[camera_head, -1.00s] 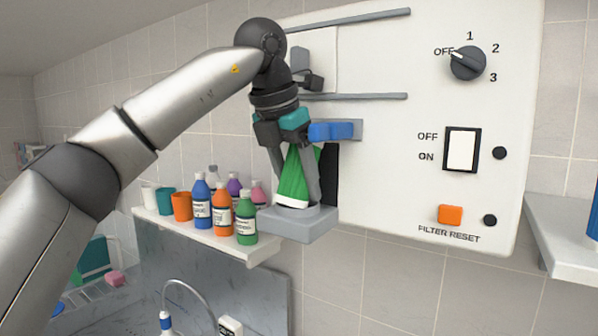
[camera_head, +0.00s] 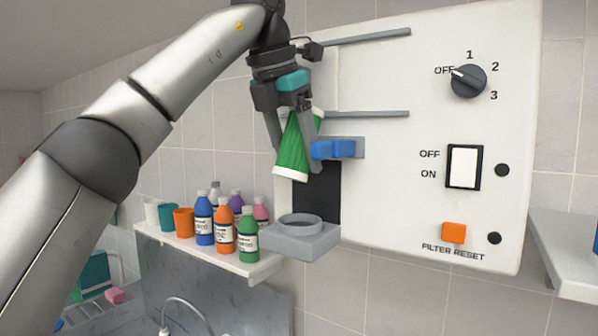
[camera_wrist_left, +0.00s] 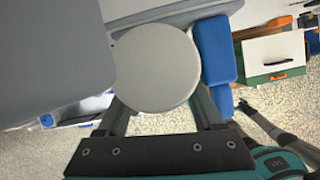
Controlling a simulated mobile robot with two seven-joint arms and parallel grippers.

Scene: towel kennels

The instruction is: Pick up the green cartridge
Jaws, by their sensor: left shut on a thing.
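The green cartridge (camera_head: 293,150) is a ribbed green cylinder with pale ends, tilted, in the head view. My left gripper (camera_head: 292,158) is shut on it and holds it above the grey holder (camera_head: 312,240), apart from it. The holder has an empty round ring on top and juts from the white panel. In the left wrist view the cartridge's pale round end (camera_wrist_left: 155,68) sits between the fingers of my left gripper (camera_wrist_left: 158,108) and hides its green side. My right gripper is not in view.
A blue latch (camera_head: 333,149) on the panel is close beside the cartridge. The white panel (camera_head: 400,190) carries a dial, a switch and an orange button. Several bottles and cups stand on a shelf (camera_head: 225,262) at the left. Two grey rails run above.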

